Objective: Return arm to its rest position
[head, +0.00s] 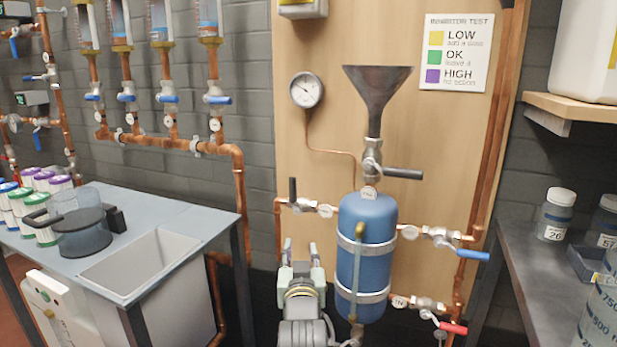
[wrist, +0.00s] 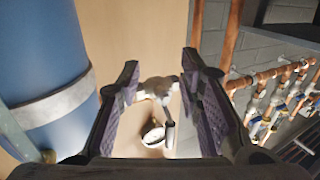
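My gripper (head: 300,250) is in the lower middle of the head view, fingers pointing up, just left of the blue tank (head: 366,240). In the wrist view my gripper (wrist: 160,62) has its two padded fingers wide apart, with nothing held between them. A metal valve (wrist: 158,90) with a dark handle and a round tag shows in the gap beyond the fingers. It looks like the black-handled valve (head: 297,203) left of the tank in the head view. The gripper appears apart from it. The tank also fills the left of the wrist view (wrist: 40,60).
A wooden board (head: 330,130) behind carries a gauge (head: 307,90), a funnel (head: 377,95) and copper pipes. A table (head: 190,215) with a grey basin (head: 150,265) stands left. A dark bench (head: 530,265) with bottles (head: 556,215) stands right. Valve handles stick out around the tank.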

